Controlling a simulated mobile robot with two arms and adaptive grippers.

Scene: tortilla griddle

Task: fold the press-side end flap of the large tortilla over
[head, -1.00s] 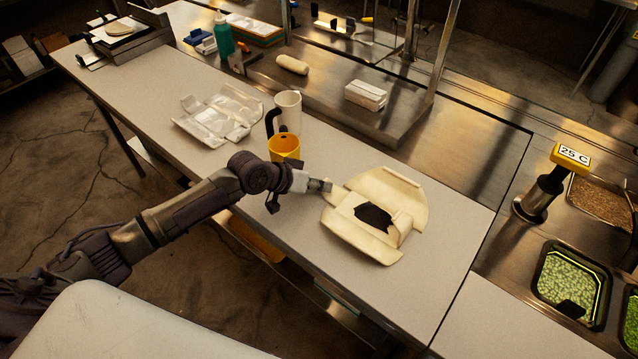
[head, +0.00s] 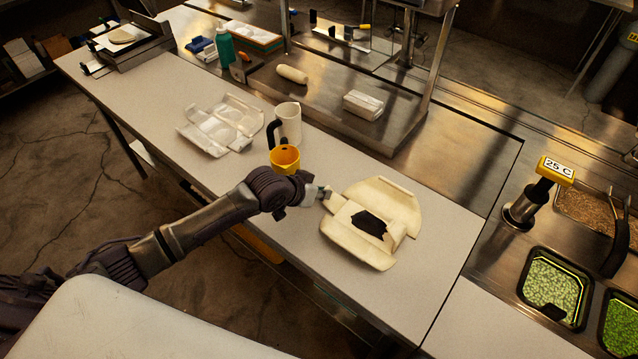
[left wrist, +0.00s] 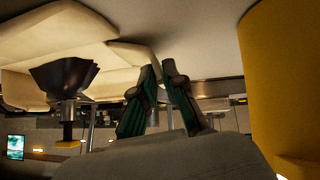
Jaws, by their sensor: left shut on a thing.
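The large tortilla (head: 402,197) lies on the pale table with a dark filling (head: 369,223) in its middle. Its far edge and its right end are turned up. My left gripper (head: 327,194) is at its left, press-side end, shut on the edge of that end flap (head: 337,203). In the left wrist view the fingers (left wrist: 160,80) meet a strip of the tortilla (left wrist: 55,35), and the dark filling (left wrist: 65,76) shows at left. The exact grip is partly hidden by the fingers. My right gripper is in neither view.
A yellow cup (head: 285,159) stands close to my left wrist, with a white jug (head: 289,122) behind it. A clear open package (head: 222,125) lies farther left. The press (head: 122,40) is at the far left end. The table right of the tortilla is clear.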

